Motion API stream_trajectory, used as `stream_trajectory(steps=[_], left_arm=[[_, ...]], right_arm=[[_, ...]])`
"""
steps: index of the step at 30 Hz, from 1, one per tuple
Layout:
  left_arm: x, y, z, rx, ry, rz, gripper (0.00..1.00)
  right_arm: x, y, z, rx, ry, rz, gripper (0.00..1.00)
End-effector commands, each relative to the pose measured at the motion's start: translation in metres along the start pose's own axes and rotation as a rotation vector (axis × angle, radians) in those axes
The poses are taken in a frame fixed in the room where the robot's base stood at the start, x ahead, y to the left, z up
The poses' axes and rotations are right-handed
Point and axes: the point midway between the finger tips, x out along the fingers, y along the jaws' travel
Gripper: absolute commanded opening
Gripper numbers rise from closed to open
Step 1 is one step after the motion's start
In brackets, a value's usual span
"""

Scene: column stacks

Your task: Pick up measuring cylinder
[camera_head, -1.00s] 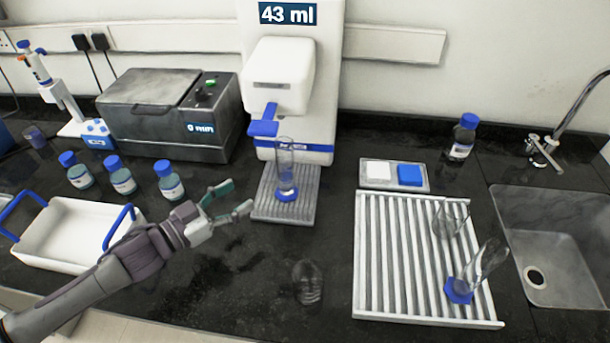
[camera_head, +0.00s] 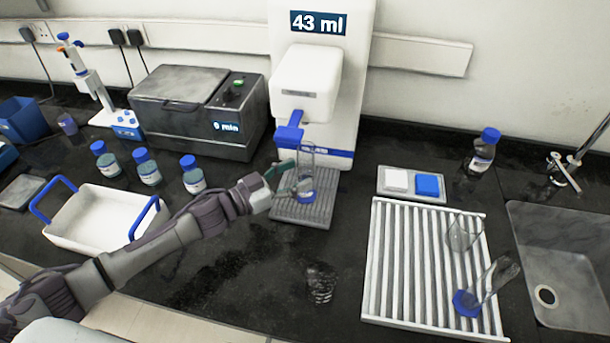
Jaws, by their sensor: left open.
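A clear measuring cylinder (camera_head: 306,165) with a blue base stands upright on the grey ribbed drip tray (camera_head: 318,217) under the white dispenser's spout. Liquid shows in its lower part. My left gripper (camera_head: 290,180) is open at the cylinder's left side, its fingers pointing toward it. The fingertips overlap the cylinder's left edge in the picture; I cannot tell whether they touch it. Another clear cylinder (camera_head: 497,276) with a blue base leans on the white draining rack (camera_head: 400,300). My right gripper is not in view.
The white dispenser (camera_head: 335,105) reads 43 ml. Several blue-capped bottles (camera_head: 146,168) and a white carrier (camera_head: 95,220) are at left, near my left arm. A clear glass (camera_head: 320,283) is on the black counter in front. The sink (camera_head: 565,260) is at right.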

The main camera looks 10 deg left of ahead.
Motion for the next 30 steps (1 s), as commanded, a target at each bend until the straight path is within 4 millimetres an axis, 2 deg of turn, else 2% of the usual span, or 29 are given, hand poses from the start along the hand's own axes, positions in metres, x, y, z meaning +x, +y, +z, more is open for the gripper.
stream_trajectory(steps=[1, 6, 14, 26, 30], left_arm=[[0.009, -0.002, -0.004, -0.001, 0.003, 0.0, 0.65], [0.028, -0.002, -0.001, -0.001, 0.002, 0.0, 0.65], [0.03, -0.002, 0.0, 0.0, 0.001, 0.0, 0.65], [0.03, -0.002, 0.0, 0.0, 0.001, 0.0, 0.0], [0.03, -0.002, 0.0, 0.0, 0.002, 0.0, 0.0]], right_arm=[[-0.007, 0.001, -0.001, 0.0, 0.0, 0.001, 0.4], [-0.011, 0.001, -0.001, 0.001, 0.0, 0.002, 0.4], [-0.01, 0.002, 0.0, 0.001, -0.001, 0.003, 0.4], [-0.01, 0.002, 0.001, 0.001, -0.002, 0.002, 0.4], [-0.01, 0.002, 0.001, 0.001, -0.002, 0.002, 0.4]])
